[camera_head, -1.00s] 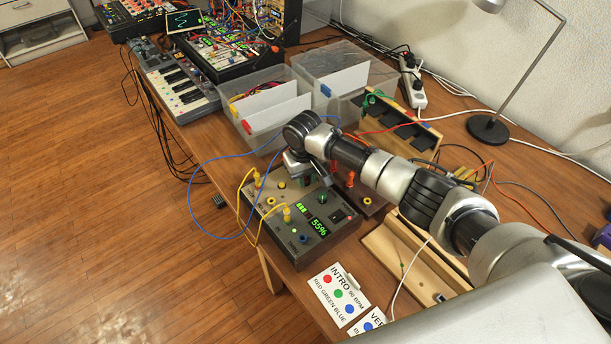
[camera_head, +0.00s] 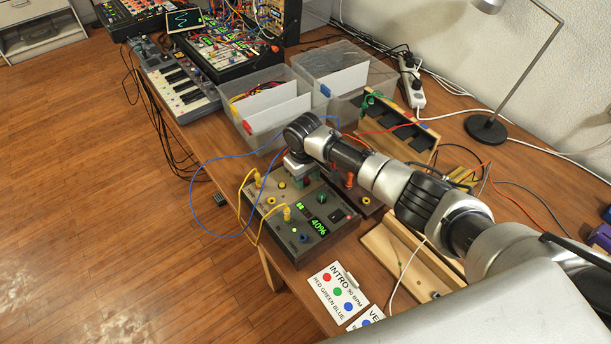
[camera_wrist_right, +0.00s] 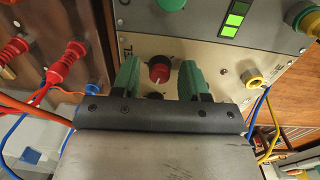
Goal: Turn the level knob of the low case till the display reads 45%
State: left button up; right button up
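The low case (camera_head: 268,213) stands near the table's front edge, with yellow plugs in its panel. Its green display (camera_head: 319,226) reads 40%, with two lit bars above it. The bars (camera_wrist_right: 235,18) also show in the right wrist view. In the head view the wrist hides the knob. My left gripper is not in view.
Red plugs (camera_wrist_right: 62,62) stand on a neighbouring box, close to the fingers. A blue cable (camera_head: 192,190) loops past the table edge. Clear bins (camera_head: 262,140) and a wooden rack (camera_head: 425,140) stand behind. Printed cards (camera_head: 338,293) lie in front of the case.

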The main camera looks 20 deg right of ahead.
notch_tip(320, 180, up, 11)
jog(key=shift+a+f, duration=0.1)
jog(key=shift+a, duration=0.05)
dwell(0.6)
jog(key=shift+a, duration=0.1)
dwell(0.3)
